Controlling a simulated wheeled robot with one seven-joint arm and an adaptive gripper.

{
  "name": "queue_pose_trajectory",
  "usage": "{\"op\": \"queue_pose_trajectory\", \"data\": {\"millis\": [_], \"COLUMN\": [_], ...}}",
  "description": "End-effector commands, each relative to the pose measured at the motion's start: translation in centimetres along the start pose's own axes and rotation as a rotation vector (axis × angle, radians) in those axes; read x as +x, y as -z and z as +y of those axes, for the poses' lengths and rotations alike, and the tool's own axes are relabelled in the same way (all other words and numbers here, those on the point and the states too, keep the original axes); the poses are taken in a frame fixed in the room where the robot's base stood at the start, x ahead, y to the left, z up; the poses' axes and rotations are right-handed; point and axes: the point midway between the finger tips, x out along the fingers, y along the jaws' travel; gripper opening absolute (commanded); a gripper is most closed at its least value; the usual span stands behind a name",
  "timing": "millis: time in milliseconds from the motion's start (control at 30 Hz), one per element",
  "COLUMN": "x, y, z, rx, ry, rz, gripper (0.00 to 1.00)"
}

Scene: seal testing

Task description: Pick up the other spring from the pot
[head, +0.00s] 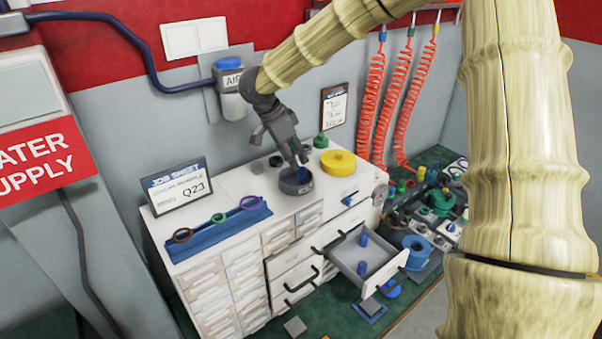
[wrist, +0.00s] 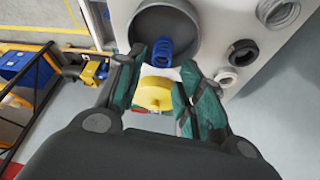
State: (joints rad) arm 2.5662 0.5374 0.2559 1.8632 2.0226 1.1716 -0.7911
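The pot (head: 296,186) is a round dark grey bowl on the white cabinet top. It also shows at the top of the wrist view (wrist: 158,17). A blue coil spring (wrist: 158,49) is in the pot near its rim; a bit of blue (head: 304,175) shows there in the head view. My gripper (head: 299,161) points down over the pot. In the wrist view my gripper (wrist: 164,58) has its two green-padded fingers apart, with the spring between or just beyond the tips. No contact is visible. The spring's lower part is unclear.
A yellow round part (head: 338,162) and a green one (head: 320,140) stand close by. A blue rack (head: 217,230) with rings and a job sheet (head: 178,186) stand left. An open drawer (head: 378,262) with blue pieces juts out at the front right.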

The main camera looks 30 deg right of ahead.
Motion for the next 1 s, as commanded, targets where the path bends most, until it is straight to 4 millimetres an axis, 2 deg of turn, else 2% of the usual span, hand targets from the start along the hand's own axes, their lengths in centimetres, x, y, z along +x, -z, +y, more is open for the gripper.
{"op": "queue_pose_trajectory", "data": {"millis": [167, 500, 800, 867, 1000], "x": [0.8, 4.8, 5.3, 5.3, 5.3], "y": [0.1, 0.2, 0.1, 0.1, 0.1], "z": [-0.1, -0.4, -0.5, -0.5, -0.5], "rx": [-0.002, -0.005, -0.004, -0.004, -0.004], "ry": [0.001, 0.002, 0.004, 0.004, 0.003], "rz": [0.001, 0.002, 0.000, 0.000, 0.000], "gripper": [0.37, 0.37, 0.37, 0.28, 0.04]}}
